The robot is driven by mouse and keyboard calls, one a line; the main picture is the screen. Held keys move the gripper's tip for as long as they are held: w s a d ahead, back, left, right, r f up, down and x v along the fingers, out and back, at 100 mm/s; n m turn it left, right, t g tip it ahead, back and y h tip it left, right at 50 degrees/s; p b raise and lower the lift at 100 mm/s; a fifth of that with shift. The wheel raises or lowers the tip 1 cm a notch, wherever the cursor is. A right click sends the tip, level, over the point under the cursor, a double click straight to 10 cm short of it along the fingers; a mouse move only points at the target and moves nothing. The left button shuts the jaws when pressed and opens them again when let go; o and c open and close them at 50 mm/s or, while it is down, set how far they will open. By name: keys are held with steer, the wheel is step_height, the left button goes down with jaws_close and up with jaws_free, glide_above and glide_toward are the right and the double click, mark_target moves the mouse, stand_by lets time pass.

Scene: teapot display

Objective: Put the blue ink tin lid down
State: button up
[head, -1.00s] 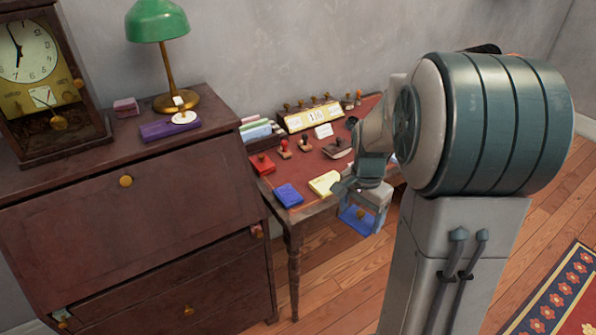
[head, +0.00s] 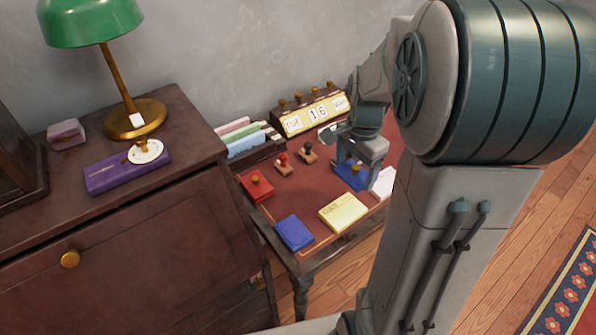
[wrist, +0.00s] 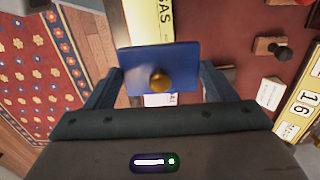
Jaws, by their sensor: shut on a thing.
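The blue ink tin lid (wrist: 140,60) is a flat blue plate with a brass knob, held between the two fingers in the wrist view. In the head view the lid (head: 351,178) shows below my gripper (head: 362,163), over the right part of the red-topped desk (head: 318,186). My gripper is shut on the lid. I cannot tell whether the lid touches the desk or hangs just above it. A blue ink tin (head: 294,233) sits at the desk's front left corner, apart from the lid.
A yellow pad (head: 344,212) lies on the desk front. A red tin (head: 256,187) and stamps (head: 283,164) stand to the left, with a calendar (head: 315,114) behind. A white card (head: 383,183) is right of the lid. Bare desk top shows left of the lid.

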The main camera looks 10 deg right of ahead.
glide_above(304, 192)
step_height(304, 192, down, 7)
steer(key=shift+s+r, duration=0.1)
steer(key=shift+f, duration=2.1)
steer(key=shift+f+b, duration=0.2)
steer(key=shift+b, duration=0.2)
steer(key=o, duration=1)
steer(key=shift+r, duration=0.2)
